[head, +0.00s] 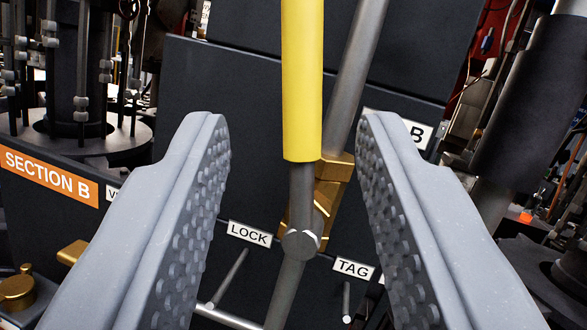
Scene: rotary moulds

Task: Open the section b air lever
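A lever with a yellow sleeve (303,85) comes down from the top edge of the head view, close to upright. Its grey lower end meets a brass valve body (328,195) on a slanting grey pipe (350,75). My gripper (290,140) is open, with one studded grey finger on each side of the lever. There is a clear gap between each finger and the lever in the picture, and no contact shows. The right finger partly hides a white label ending in "B" (417,132).
An orange "SECTION B" sign (48,178) is at the left. Below the valve are "LOCK" (249,233) and "TAG" (353,268) labels with thin pegs. A dark panel (240,90) stands behind. Dark cylinders and rods crowd both sides.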

